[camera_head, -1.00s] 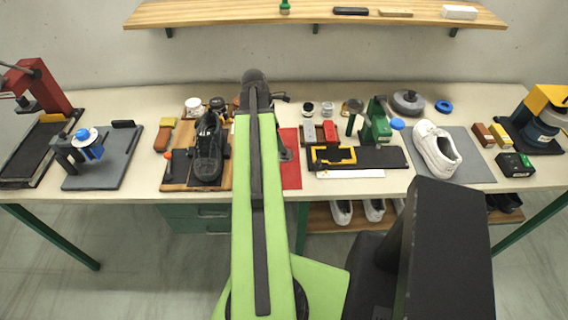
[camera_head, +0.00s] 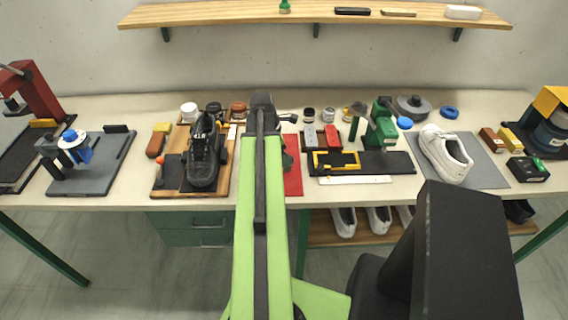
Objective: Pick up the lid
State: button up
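I cannot single out the lid for certain. Small jars with caps stand along the back of the bench: a white one (camera_head: 189,112), a black one (camera_head: 213,108) and a brown one (camera_head: 238,110) behind the black shoe. Several smaller jars, among them a dark-topped one (camera_head: 309,114), stand right of my arm. My gripper (camera_head: 288,118) is mostly hidden behind the end of my green arm, which reaches over the middle of the bench. Only a dark piece shows to its right, so its opening and any contact are hidden.
A black shoe (camera_head: 203,152) lies on a wooden board left of my arm. A red mat (camera_head: 292,178) is partly covered by the arm. A green press (camera_head: 381,125) and a white shoe (camera_head: 445,155) stand to the right. A shelf (camera_head: 230,14) runs above.

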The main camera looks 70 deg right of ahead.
jog(key=c, duration=1.3)
jog(key=shift+c, duration=0.2)
jog(key=shift+r, duration=0.15)
